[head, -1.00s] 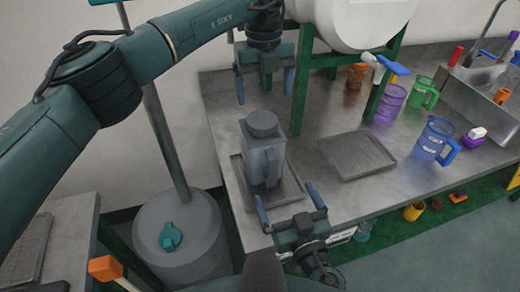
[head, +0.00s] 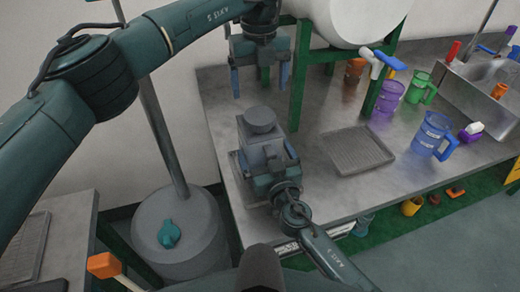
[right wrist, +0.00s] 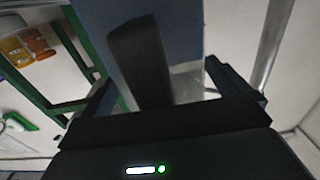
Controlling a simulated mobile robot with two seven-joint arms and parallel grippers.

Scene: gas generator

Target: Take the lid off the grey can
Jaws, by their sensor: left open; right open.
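The grey can stands upright on a tray at the left end of the bench, its round grey lid (head: 261,120) on top. My right gripper (head: 268,160) is open at the near side of the can and hides most of its body. In the right wrist view, the can's wall (right wrist: 185,35) and dark upright handle (right wrist: 142,60) lie between the spread fingers; contact cannot be told. My left gripper (head: 259,90) is open and empty, pointing down, above and behind the lid in the head view.
An empty grey tray (head: 352,152) lies right of the can. A green frame (head: 300,90) holding a white tank (head: 345,15) stands close behind. Blue (head: 430,135), purple (head: 390,95) and green (head: 420,88) jugs stand farther right. A grey drum (head: 180,235) is on the floor at left.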

